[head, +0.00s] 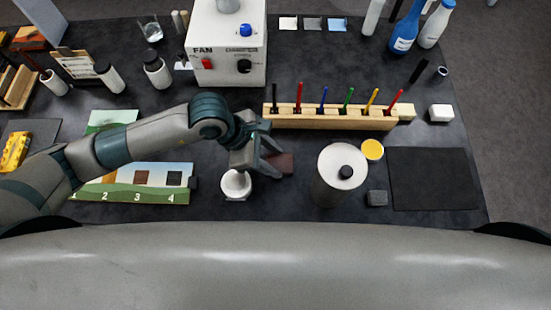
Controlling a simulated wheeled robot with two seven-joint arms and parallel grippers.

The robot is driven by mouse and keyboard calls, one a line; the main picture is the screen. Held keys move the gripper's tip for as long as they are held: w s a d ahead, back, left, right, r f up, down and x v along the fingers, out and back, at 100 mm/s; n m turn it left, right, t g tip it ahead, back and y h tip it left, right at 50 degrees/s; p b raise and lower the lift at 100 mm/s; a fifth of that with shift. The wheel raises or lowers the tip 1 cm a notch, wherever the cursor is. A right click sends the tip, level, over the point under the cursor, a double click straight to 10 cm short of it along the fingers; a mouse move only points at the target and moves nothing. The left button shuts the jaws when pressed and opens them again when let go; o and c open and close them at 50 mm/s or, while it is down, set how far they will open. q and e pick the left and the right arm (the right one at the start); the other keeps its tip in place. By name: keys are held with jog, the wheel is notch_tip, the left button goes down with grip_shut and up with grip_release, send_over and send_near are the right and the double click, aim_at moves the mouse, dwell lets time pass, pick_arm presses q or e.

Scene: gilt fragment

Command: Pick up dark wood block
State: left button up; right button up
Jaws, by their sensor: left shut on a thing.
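The dark wood block (284,163) is a small reddish-brown piece near the middle of the dark table. My left gripper (273,162) reaches in from the left, with its fingers at the block. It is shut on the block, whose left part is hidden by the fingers. I cannot tell whether the block is lifted off the table. My right gripper is not in view.
A white cup (236,184) stands just below the left gripper. A wooden rack (330,118) with several coloured sticks lies behind it. A white-topped canister (340,167) stands to the right. A black mat (432,178) lies farther right.

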aim_at(274, 162)
pick_arm(q)
notch_tip(274, 162, up, 10)
jog(key=b, duration=0.3)
jog(key=shift+f, duration=0.15)
dwell(0.5)
jog(key=w+a+r+m+g+y+b, duration=0.1)
jog(key=w+a+m+g+y, duration=0.2)
jog(key=a+m, duration=0.6)
jog(key=w+a+r+m+g+y+b, duration=0.1)
jog(key=w+a+m+g+y+b, duration=0.1)
jog(key=a+m, duration=0.7)
jog(key=w+a+g+y, duration=0.1)
jog(key=w, duration=0.1)
jog(key=shift+w+a+r, duration=0.15)
jog(key=shift+w+r, duration=0.15)
jog(key=shift+w, duration=0.1)
jog(key=shift+s, duration=0.1)
